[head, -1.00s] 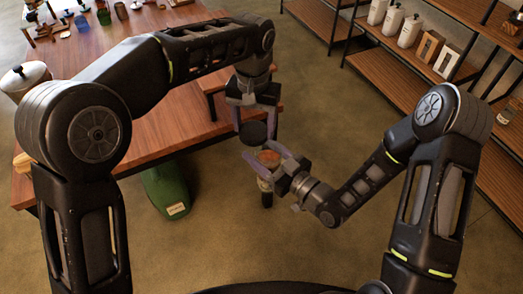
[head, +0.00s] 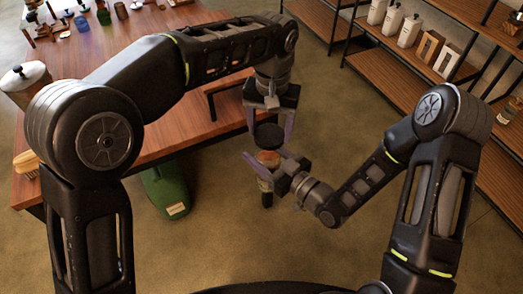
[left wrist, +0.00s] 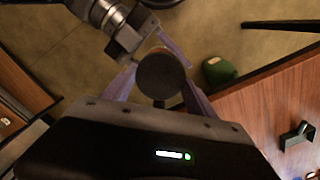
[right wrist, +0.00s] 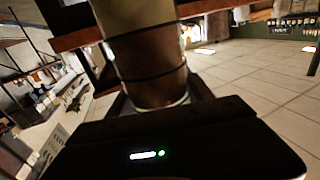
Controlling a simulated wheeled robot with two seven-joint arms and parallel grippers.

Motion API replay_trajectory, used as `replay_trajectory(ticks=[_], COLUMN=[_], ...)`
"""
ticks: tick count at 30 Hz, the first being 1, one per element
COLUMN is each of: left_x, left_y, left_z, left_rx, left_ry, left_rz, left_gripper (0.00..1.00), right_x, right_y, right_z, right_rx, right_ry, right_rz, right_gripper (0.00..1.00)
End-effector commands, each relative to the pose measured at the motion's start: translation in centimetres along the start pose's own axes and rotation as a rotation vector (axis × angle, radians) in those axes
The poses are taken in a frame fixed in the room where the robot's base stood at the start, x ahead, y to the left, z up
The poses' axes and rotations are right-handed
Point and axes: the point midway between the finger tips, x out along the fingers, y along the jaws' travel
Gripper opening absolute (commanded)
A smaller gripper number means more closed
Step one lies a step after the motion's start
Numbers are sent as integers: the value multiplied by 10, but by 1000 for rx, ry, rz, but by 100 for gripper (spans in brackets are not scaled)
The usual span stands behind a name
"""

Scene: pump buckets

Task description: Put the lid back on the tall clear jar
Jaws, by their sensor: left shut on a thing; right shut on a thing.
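My left gripper (head: 271,130) is shut on the dark round lid (head: 268,136), which also shows face-on between its fingers in the left wrist view (left wrist: 162,75). My right gripper (head: 268,170) is shut on the tall clear jar (head: 268,157), which has orange-brown contents. In the right wrist view the jar (right wrist: 148,55) stands between the fingers, and its dark lower part hangs below the gripper in the head view. The lid is just above the jar's top and roughly in line with it. I cannot tell whether they touch. In the left wrist view the lid hides the jar.
The wooden table (head: 170,140) lies to the left, with a white canister (head: 25,80) and a brush (head: 26,163) on it. A green container (head: 166,192) stands on the floor by the table. Shelves (head: 425,65) with white bottles stand at right. The floor around the grippers is clear.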

Motion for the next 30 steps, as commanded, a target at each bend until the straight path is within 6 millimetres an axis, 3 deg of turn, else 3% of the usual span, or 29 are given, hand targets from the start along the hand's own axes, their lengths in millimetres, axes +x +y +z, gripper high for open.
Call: replay_trajectory(ticks=[9, 30], left_x=[22, 23], left_y=[-1, 0], left_z=[0, 0], left_rx=[-1, -1], left_ry=[0, 1], left_rz=[0, 1], left_gripper=[28, 28], right_x=[0, 0], right_y=[0, 0], right_z=[-1, -1], right_rx=[-1, -1], right_ry=[3, 3], right_rz=[0, 0], right_gripper=[0, 0])
